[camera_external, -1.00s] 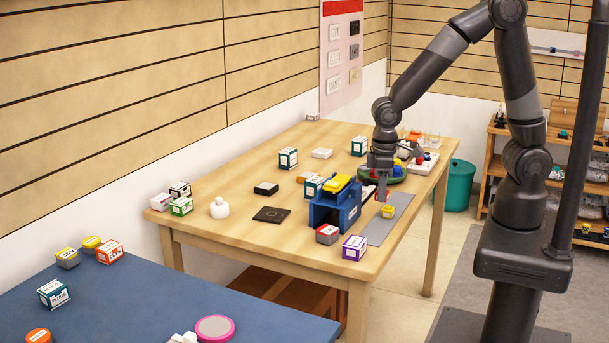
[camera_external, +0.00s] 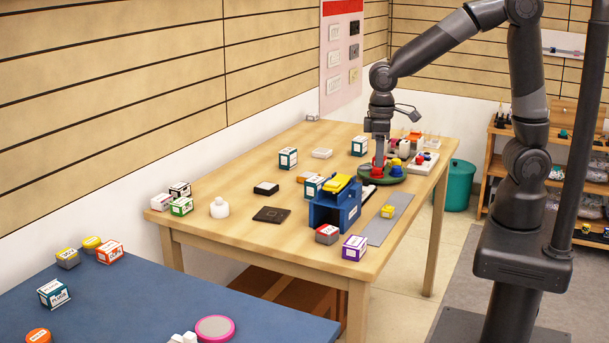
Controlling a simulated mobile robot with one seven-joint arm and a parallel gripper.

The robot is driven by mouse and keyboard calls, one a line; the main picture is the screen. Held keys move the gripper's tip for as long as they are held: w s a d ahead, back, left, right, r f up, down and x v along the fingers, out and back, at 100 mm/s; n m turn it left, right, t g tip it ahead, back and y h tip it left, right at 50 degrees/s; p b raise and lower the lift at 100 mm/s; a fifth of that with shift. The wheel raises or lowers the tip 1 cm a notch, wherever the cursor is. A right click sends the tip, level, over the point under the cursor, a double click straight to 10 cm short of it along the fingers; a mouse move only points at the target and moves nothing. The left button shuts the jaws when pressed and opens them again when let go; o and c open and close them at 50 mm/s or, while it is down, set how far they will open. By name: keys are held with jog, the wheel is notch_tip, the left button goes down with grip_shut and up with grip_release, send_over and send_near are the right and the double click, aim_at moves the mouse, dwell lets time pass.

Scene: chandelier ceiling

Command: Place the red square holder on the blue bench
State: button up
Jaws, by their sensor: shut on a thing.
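My gripper (camera_external: 379,160) points down over the left part of the green round tray (camera_external: 368,179) on the wooden table. It is shut on a small red piece (camera_external: 377,163), which looks like the red square holder. The piece is small and partly covered by the fingers, so its shape is unclear, and I cannot tell whether it touches the tray. The blue bench (camera_external: 150,300) is the blue-topped surface at the lower left, apart from the wooden table and far from my gripper.
A blue holder box (camera_external: 335,208) with a yellow top stands on the wooden table (camera_external: 225,242).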

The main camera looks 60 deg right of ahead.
jog(key=w+a+r, duration=0.2)
jog(key=w+a, duration=0.6)
jog(key=a, duration=0.2)
jog(key=shift+w, duration=0.2)
jog(key=w+a, duration=0.1)
jog(key=a, duration=0.2)
jog(key=w+a, duration=0.2)
jog(key=a, duration=0.2)
jog(key=w+a, duration=0.2)
jog(key=a, duration=0.2)
jog(key=shift+w+a, duration=0.2)
jog(key=shift+w, duration=0.05)
jog(key=shift+c, duration=0.7)
jog(key=a, duration=0.5)
jog(key=w+a+f, duration=0.1)
jog(key=a, duration=0.4)
jog(key=a+f, duration=0.1)
jog(key=a, duration=0.3)
jog(key=shift+w+a+f, duration=0.25)
jog(key=shift+a, duration=0.15)
grip_shut()
jog(key=m, duration=0.4)
send_over(249, 301)
notch_tip(249, 301, down, 12)
jog(key=shift+a+f, duration=0.1)
jog(key=shift+f, duration=1.9)
jog(key=shift+f, duration=0.15)
